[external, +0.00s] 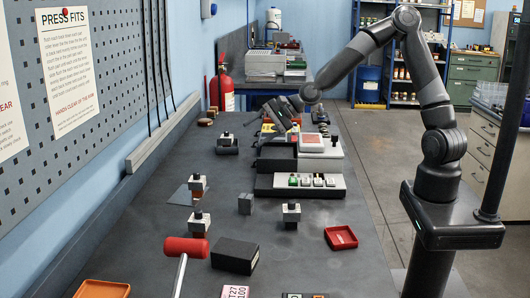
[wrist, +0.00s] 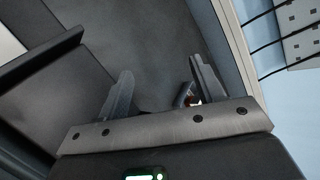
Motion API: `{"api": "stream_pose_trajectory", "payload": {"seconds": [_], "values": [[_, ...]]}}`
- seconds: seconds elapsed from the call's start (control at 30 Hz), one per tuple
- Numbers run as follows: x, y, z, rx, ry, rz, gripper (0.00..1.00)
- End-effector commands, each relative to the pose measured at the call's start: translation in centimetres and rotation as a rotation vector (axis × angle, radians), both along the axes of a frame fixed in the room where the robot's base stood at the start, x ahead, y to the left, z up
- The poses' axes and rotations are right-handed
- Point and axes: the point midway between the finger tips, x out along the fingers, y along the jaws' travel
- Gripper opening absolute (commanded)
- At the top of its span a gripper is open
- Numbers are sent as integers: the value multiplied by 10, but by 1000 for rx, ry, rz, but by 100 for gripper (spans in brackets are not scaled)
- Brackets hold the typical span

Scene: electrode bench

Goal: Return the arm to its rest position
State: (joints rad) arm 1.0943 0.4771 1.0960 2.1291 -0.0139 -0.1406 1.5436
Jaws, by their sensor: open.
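My gripper (external: 277,116) is above the far part of the dark workbench (external: 320,262), at the end of my arm, which reaches in from the right. In the wrist view my gripper (wrist: 163,80) has its two fingers wide apart. Nothing is held between them; dark bench surface shows there. A small dark and orange-brown item (wrist: 186,94) shows just inside the right finger, partly hidden by it. In the external view a yellow and dark item (external: 267,128) lies near and below my gripper, and I cannot tell what it is.
A stepped fixture with a red-topped box (external: 312,139) and a button row (external: 311,181) stands below my forearm. Several metal-topped blocks, a red mallet (external: 186,247), a black box (external: 235,255) and a red tray (external: 341,237) occupy the near bench. A pegboard wall (external: 130,60) borders the left.

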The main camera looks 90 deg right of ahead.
Motion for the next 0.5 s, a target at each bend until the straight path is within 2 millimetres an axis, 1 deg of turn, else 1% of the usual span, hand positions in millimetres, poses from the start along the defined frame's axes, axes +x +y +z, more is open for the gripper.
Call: {"api": "stream_pose_trajectory", "payload": {"seconds": [0.03, 0.2, 0.3, 0.4, 0.5], "values": [[-8, 16, 4, -107, -8, 72, 62], [-36, 56, 13, -452, -29, 306, 62], [-54, 74, 19, -652, -41, 437, 62], [-73, 87, 25, -843, -43, 557, 62], [-94, 92, 32, -1020, -26, 660, 62]]}}
